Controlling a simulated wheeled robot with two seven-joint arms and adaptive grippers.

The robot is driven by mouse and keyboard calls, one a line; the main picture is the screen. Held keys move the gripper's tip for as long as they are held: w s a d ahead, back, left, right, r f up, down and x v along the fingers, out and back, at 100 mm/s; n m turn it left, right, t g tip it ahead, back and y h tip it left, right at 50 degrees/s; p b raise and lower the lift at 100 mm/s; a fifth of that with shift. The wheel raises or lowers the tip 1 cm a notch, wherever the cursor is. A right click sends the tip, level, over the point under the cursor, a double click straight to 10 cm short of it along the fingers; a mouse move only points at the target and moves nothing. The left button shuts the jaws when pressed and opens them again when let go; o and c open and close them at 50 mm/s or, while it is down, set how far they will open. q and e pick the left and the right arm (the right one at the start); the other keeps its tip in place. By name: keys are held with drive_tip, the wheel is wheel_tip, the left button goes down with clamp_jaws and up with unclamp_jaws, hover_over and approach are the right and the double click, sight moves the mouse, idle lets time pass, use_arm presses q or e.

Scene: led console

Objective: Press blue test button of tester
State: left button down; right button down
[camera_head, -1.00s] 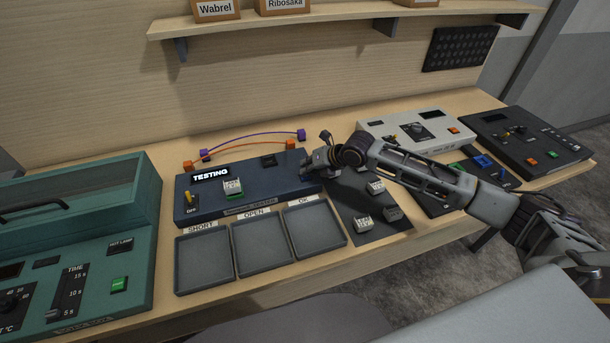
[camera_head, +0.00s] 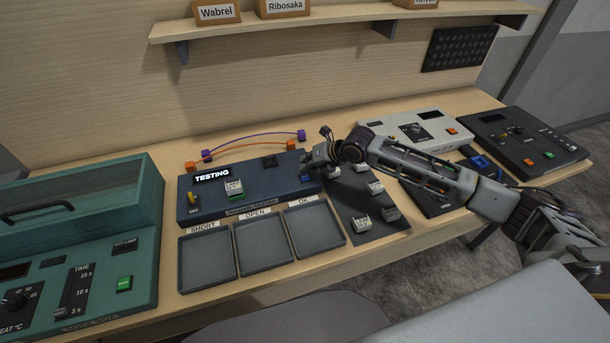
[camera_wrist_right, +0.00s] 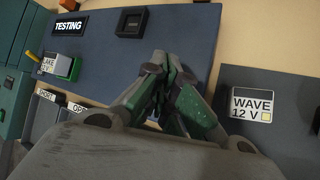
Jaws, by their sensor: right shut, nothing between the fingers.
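The tester (camera_head: 270,196) is a dark blue box on the bench; its display (camera_head: 212,176) reads TESTING. A module (camera_head: 234,188) sits in its green socket, labelled LAKE in the right wrist view (camera_wrist_right: 57,64). A yellow switch (camera_head: 193,199) is at its left end. The blue test button (camera_head: 306,179) shows partly at the tester's right end, just below my right gripper (camera_head: 312,167). The right gripper is shut and empty, with its fingertips (camera_wrist_right: 171,75) over the tester in the wrist view, where they hide the button. Whether they touch it I cannot tell. My left gripper is out of view.
Trays labelled SHORT (camera_head: 207,277), OPEN and OK stand before the tester. Several modules lie on a dark mat (camera_head: 345,208) to its right. A teal oven-like unit (camera_head: 120,250) stands left. Orange and purple cables (camera_head: 245,145) lie behind the tester.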

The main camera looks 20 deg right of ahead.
sight(307, 175)
drive_tip(key=shift+r+p, duration=1.55)
drive_tip(key=shift+r, duration=0.5)
drive_tip(key=shift+f, duration=0.1)
